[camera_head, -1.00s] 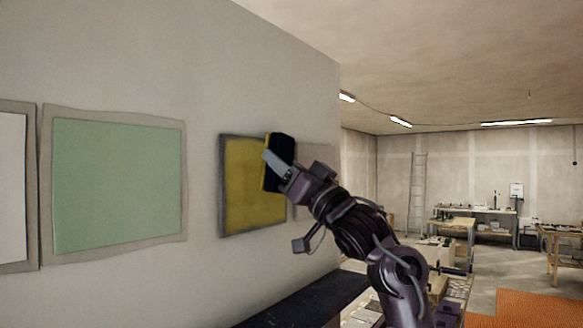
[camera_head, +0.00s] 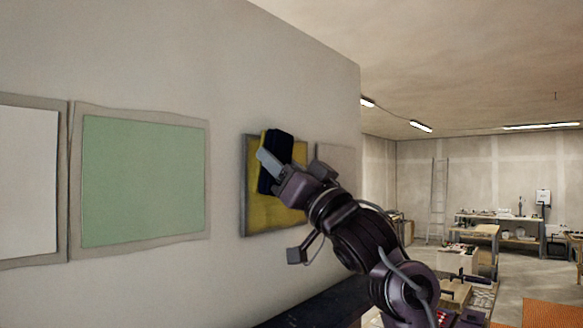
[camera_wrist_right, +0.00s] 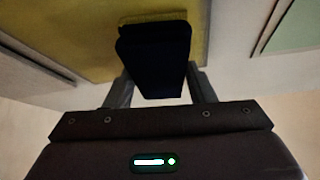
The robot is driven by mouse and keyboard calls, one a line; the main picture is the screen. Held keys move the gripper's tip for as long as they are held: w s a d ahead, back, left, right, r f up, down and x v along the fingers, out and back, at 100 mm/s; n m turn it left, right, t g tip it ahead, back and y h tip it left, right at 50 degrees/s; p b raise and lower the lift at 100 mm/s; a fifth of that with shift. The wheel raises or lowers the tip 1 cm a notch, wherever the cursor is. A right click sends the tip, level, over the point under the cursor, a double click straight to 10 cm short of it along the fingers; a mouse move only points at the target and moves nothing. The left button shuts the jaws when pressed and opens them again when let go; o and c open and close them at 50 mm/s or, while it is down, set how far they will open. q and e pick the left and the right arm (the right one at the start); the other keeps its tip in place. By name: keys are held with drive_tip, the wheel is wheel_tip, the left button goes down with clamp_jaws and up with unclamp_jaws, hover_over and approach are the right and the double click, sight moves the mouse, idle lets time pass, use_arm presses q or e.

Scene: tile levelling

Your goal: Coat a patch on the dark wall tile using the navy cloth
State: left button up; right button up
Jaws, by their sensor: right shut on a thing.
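The navy cloth (camera_head: 281,146) is a dark, thick pad held against or just in front of a yellow-faced wall tile (camera_head: 262,216) with a dark grey border. My right gripper (camera_head: 270,165) is shut on the cloth, at the upper middle of that tile. In the right wrist view the cloth (camera_wrist_right: 155,60) sits between the two fingers, with the yellow face (camera_wrist_right: 75,30) behind it. I cannot tell whether the cloth touches the surface. The cloth and gripper hide part of the tile. No plainly dark tile face shows. My left gripper is out of view.
A green tile (camera_head: 145,185) and a white tile (camera_head: 28,180) hang to the left, and a pale tile (camera_head: 335,157) to the right. A dark ledge (camera_head: 318,305) runs below. Workbenches and a ladder (camera_head: 438,200) stand far back right.

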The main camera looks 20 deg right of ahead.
drive_tip(key=shift+s+a, duration=0.6)
drive_tip(key=shift+a, duration=0.3)
drive_tip(key=shift+s+a, duration=0.55)
drive_tip(key=shift+a, duration=0.3)
drive_tip(key=shift+d, duration=0.15)
drive_tip(key=shift+s+d, duration=0.65)
drive_tip(key=shift+s, duration=0.25)
drive_tip(key=shift+s+d, duration=0.5)
drive_tip(key=shift+s, duration=0.3)
drive_tip(key=shift+s+d, duration=0.5)
drive_tip(key=shift+s, duration=0.25)
